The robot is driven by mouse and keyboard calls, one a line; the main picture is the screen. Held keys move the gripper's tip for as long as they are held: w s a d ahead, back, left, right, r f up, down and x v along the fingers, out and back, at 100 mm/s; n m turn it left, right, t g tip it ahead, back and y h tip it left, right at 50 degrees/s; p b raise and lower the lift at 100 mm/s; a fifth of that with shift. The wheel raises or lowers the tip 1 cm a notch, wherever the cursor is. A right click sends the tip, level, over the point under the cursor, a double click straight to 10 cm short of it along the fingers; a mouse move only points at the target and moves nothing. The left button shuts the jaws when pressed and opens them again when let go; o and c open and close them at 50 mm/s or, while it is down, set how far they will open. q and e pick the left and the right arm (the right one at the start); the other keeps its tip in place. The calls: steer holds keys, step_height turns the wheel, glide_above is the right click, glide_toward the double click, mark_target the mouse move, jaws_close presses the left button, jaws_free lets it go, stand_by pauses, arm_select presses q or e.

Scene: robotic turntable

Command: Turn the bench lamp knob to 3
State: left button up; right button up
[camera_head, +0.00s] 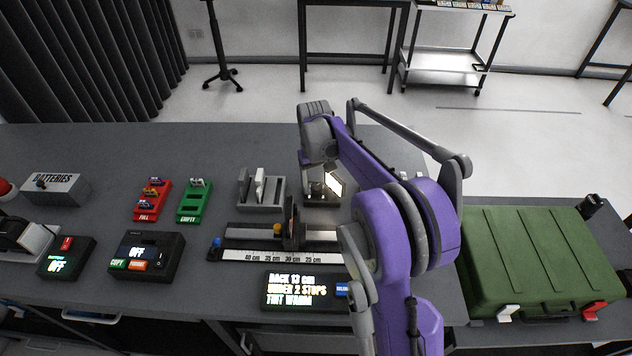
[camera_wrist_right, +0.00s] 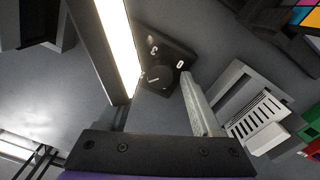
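The bench lamp's dark base (camera_wrist_right: 180,50) shows in the wrist view, with a round black knob (camera_wrist_right: 158,77) on it and pale marks around it, too small to read surely. A bright light bar (camera_wrist_right: 120,40), seemingly the lamp's, crosses the left of that view and partly hides one finger. My right gripper (camera_wrist_right: 163,85) is open above the base, its fingers apart on either side of the knob; contact cannot be told. In the head view the lit bar (camera_head: 334,184) shows below my right wrist, which hides the knob. My left gripper is out of view.
A grey slotted holder (camera_head: 262,192) stands left of the lamp. A ruler rail (camera_head: 260,255) and a text display (camera_head: 300,291) lie nearer. Red (camera_head: 151,200) and green (camera_head: 194,203) trays sit farther left. A green case (camera_head: 540,258) is at right.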

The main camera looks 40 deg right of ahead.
mark_target(317, 185)
step_height(317, 185, up, 11)
steer(key=shift+p, duration=0.35)
stand_by(0.4)
steer(key=shift+a+f, duration=0.1)
step_height(317, 185, down, 11)
steer(key=n, duration=1.4)
steer(key=shift+s, duration=0.1)
jaws_close()
